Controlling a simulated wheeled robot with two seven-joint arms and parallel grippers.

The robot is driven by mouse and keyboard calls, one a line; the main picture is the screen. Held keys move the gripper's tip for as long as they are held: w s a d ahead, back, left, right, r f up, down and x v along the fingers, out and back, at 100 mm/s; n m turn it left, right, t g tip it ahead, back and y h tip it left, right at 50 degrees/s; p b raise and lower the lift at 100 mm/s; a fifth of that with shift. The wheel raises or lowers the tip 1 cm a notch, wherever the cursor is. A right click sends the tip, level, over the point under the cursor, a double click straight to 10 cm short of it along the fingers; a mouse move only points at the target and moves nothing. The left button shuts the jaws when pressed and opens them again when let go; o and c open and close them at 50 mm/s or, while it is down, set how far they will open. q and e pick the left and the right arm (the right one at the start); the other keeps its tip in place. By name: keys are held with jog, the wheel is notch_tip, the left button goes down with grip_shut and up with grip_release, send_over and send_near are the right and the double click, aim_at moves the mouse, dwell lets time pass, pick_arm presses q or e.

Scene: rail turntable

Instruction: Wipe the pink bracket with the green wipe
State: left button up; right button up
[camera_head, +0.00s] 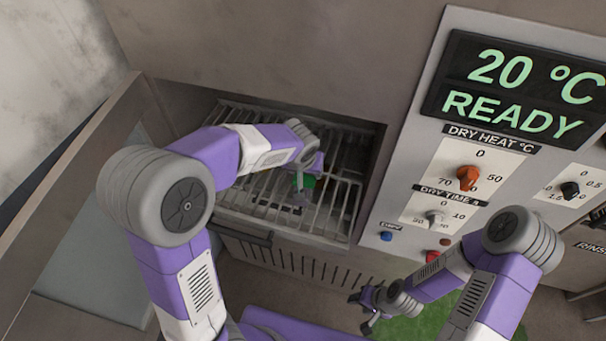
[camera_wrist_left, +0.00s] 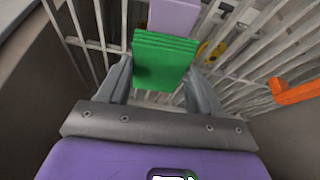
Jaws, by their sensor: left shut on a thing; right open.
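The green wipe (camera_wrist_left: 163,62) is a folded block between the fingers of my left gripper (camera_wrist_left: 162,85), which is shut on it. In the head view the wipe (camera_head: 309,181) shows as a small green patch below my left wrist, over the wire rack. A flat pale pink-lilac piece (camera_wrist_left: 174,16), which looks like the pink bracket, lies just beyond the wipe in the left wrist view. The wipe hides its near end, and I cannot tell whether they touch. My right gripper (camera_head: 368,311) is open and empty, low in front of the machine.
The wire rack (camera_head: 340,213) sits in a recess with walls close around it. An orange part (camera_wrist_left: 297,91) stands at the right in the left wrist view. The control panel (camera_head: 404,207) with knobs and a "20 °C READY" display (camera_head: 522,88) is to the right.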

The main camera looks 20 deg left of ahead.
pick_arm(q)
jog(key=shift+w, duration=0.2)
jog(key=shift+s+f+b, duration=0.1)
jog(key=shift+s+b, duration=0.3)
jog(key=shift+s, duration=0.15)
jog(key=shift+s+d+b, duration=0.1)
jog(key=shift+s+b, duration=0.65)
jog(key=shift+s, duration=1.15)
jog(key=shift+w+p, duration=0.45)
jog(key=shift+w, duration=1.95)
